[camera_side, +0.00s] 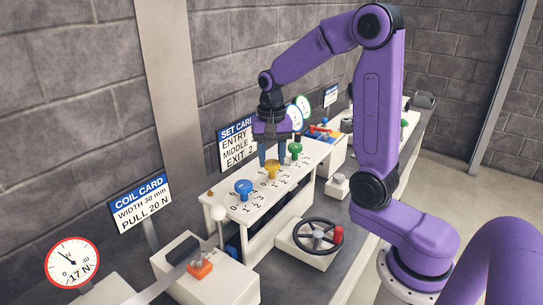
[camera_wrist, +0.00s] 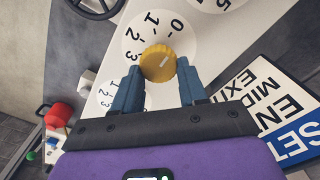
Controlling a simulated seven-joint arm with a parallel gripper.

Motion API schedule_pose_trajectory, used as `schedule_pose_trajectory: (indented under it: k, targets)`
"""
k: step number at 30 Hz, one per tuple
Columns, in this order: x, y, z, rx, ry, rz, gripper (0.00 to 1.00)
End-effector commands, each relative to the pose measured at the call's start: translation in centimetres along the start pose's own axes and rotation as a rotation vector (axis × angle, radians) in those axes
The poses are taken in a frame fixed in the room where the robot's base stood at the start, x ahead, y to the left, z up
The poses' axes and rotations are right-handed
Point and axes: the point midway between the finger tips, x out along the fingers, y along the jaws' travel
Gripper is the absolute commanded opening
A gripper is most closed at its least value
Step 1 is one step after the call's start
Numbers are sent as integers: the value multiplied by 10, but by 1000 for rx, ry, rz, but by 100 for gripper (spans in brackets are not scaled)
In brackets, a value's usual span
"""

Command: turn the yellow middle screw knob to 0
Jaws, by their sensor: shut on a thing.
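The yellow middle screw knob (camera_side: 272,168) sits on the white rack top between a blue knob (camera_side: 243,186) and a green knob (camera_side: 295,148). In the wrist view the yellow knob (camera_wrist: 158,62) stands on a round white dial (camera_wrist: 180,37) marked 0, 1, 2, 3. A short pale mark on the knob slants to the upper right, roughly toward the 0 side; its exact reading is hard to tell. My gripper (camera_side: 272,161) points down over the knob, its blue fingers on either side. In the wrist view my gripper (camera_wrist: 159,70) is shut on the knob.
A set card (camera_side: 237,143) stands behind, partly hidden by my gripper. A coil card (camera_side: 141,203) and gauge (camera_side: 72,262) are at the left.

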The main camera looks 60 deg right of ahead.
Motion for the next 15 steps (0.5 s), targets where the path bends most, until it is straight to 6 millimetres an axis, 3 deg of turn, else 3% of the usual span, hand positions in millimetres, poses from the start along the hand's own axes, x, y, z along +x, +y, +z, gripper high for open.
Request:
schedule_pose_trajectory:
  k: [9,10,11,12,15]
  targets:
    - [-2,-1,-2,2,7,-5,12]
    - [-2,-1,-2,2,7,-5,52]
    - [-2,-1,-2,2,7,-5,61]
    - [-2,-1,-2,1,6,-4,67]
    - [-1,0,-1,1,5,-3,67]
